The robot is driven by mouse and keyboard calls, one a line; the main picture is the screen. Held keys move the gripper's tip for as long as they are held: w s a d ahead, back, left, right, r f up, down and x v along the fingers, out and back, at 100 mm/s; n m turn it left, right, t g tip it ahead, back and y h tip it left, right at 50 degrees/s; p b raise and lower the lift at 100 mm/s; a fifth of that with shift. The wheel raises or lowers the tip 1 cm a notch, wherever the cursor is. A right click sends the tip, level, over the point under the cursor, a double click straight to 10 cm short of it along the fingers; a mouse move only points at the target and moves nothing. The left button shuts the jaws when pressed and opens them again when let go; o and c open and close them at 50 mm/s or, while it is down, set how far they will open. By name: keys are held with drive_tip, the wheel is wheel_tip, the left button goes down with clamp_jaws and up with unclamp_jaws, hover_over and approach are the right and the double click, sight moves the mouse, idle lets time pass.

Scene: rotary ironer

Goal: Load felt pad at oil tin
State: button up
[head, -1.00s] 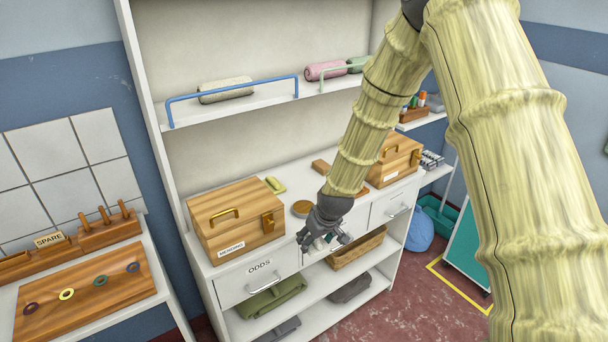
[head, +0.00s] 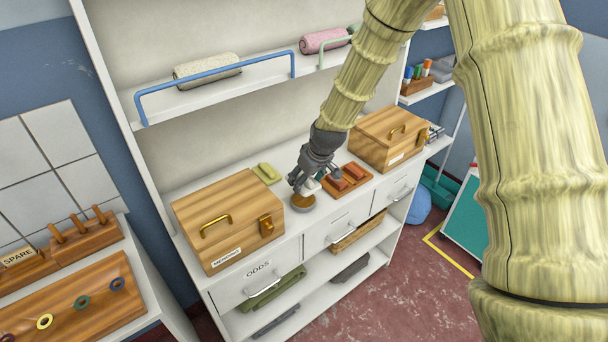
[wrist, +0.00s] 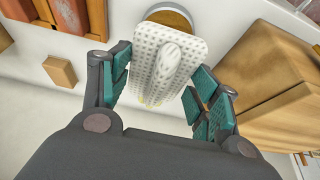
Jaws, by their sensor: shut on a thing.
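The felt pad (wrist: 168,58) is a white dotted plate with a rounded grip on top. My gripper (wrist: 162,78) is shut on it, with the teal finger pads on either side of the grip. The oil tin (head: 303,203) is a low round tin with an orange-brown top on the white counter, beside the MENDING box. My gripper also shows in the head view (head: 305,184), right by the tin. In the wrist view the pad covers much of the tin (wrist: 172,16); I cannot tell whether they touch.
The wooden MENDING box (head: 228,218) stands close left of the tin. A wooden tray with red blocks (head: 348,180) lies close right, and another wooden box (head: 388,138) stands beyond it. A yellow-green item (head: 266,173) lies behind. The ODDS drawer (head: 258,284) is below.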

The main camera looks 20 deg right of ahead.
sight(303, 199)
drive_tip(key=shift+s+f+b, duration=0.25)
drive_tip(key=shift+s+b, duration=0.15)
drive_tip(key=shift+s, duration=0.3)
drive_tip(key=b+x, duration=0.1)
drive_tip(key=x, duration=0.3)
drive_tip(key=shift+w+d, duration=0.1)
drive_tip(key=shift+d, duration=0.05)
drive_tip(key=shift+d+f+b, duration=0.1)
drive_tip(key=shift+f+b, duration=0.25)
drive_tip(key=shift+b, duration=0.1)
drive_tip(key=shift+s, duration=0.45)
drive_tip(key=shift+w+f, duration=0.25)
drive_tip(key=shift+f, duration=0.1)
drive_tip(key=shift+s+r, duration=0.15)
drive_tip(key=shift+s, duration=0.05)
drive_tip(key=shift+w+b, duration=0.1)
drive_tip(key=shift+b, duration=0.2)
drive_tip(key=shift+f, duration=0.6)
